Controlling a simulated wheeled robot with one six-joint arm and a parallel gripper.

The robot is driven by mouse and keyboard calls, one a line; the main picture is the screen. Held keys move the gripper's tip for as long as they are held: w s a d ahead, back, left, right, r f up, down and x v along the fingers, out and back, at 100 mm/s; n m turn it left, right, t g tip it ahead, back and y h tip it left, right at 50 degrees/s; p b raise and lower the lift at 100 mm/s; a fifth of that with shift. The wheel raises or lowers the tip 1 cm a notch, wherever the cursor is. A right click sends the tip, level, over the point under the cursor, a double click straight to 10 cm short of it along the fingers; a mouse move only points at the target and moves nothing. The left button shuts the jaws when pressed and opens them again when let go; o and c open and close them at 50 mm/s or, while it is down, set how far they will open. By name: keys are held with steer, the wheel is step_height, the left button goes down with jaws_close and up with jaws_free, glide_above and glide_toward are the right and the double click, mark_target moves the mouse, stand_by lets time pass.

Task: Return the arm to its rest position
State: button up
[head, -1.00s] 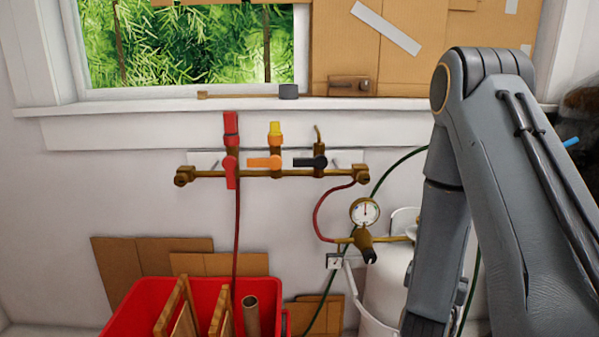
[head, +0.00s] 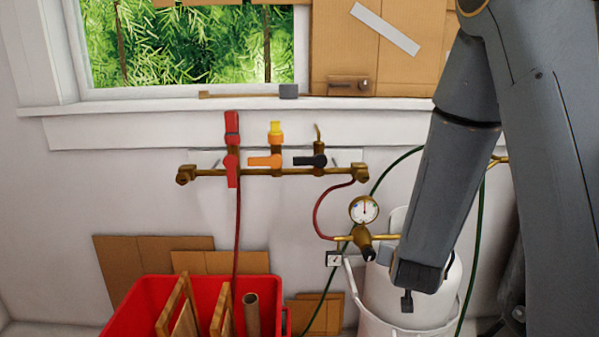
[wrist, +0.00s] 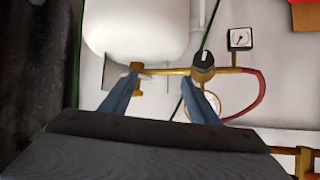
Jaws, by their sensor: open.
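My grey arm (head: 455,170) hangs down at the right of the head view. Its lower end is in front of the white tank (head: 452,292). In that view the fingertips overlap the brass regulator pipe (wrist: 170,71) and the pressure gauge is partly hidden behind the right finger. I cannot tell whether the fingers touch anything. In the head view the fingers are mostly hidden.
The gauge (head: 364,209) and regulator are left of my arm. A brass manifold (head: 213,173) with red, yellow and black valves runs along the wall. A red crate (head: 140,300) holding wood pieces stands at the lower left. A green hose (head: 478,225) passes behind my arm.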

steer(key=s+a+r+n+g+y, duration=0.2)
steer(key=s+a+r+g, duration=0.15)
steer(key=s+a, duration=0.45)
steer(key=s+a+r+n+g+y, duration=0.25)
steer(key=s+a+g, duration=0.25)
steer(key=s, duration=0.7)
steer(key=s+r+n+g, duration=0.2)
steer(key=s+r+g, duration=0.1)
steer(key=s, duration=0.6)
steer(key=d+r+m+h+p, duration=0.1)
steer(key=d+r+p, duration=0.4)
steer(key=p, duration=0.8)
steer(key=shift+d+r+m, duration=0.35)
steer(key=shift+r+m, duration=0.05)
steer(key=shift+m, duration=0.05)
